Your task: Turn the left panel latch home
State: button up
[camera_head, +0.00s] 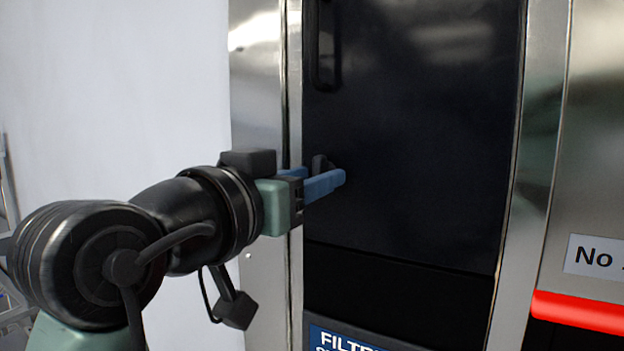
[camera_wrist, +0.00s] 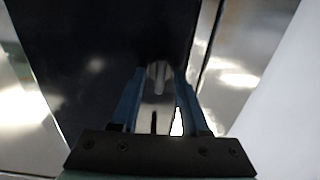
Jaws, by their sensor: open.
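The left panel (camera_head: 420,130) is a dark, glossy upright door in a steel frame. Its latch (camera_head: 319,162) is a small dark grey piece near the panel's left edge, partly hidden behind my gripper's near finger. My gripper (camera_head: 325,176) reaches in from the left with its blue fingers open at the latch. In the wrist view, a grey upright piece that looks like the latch (camera_wrist: 159,76) lies between the fingertips of my gripper (camera_wrist: 160,85). I cannot tell whether either finger touches it, nor which way the latch is turned.
A dark recessed handle (camera_head: 325,45) is above the latch on the panel. Steel frame posts (camera_head: 540,130) stand on both sides. A red bar (camera_head: 583,311) and a "No" sign (camera_head: 597,257) are at right. A blue "FILTER" label (camera_head: 345,341) is below. A pale wall (camera_head: 110,90) is at left.

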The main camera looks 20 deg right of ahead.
jog(key=b+v, duration=0.5)
jog(key=v, duration=0.7)
jog(key=shift+s+a, duration=0.2)
jog(key=shift+s, duration=0.05)
jog(key=w+a+n+t+y+b, duration=0.15)
jog(key=w+n+t+y, duration=0.3)
jog(key=t, duration=0.45)
jog(key=s+a+n+t+y, duration=0.4)
jog(key=s+t+y, duration=0.3)
jog(key=s+y, duration=0.2)
jog(key=shift+a+r+n+y, duration=0.3)
jog(key=shift+r+n, duration=0.2)
jog(key=shift+n, duration=0.35)
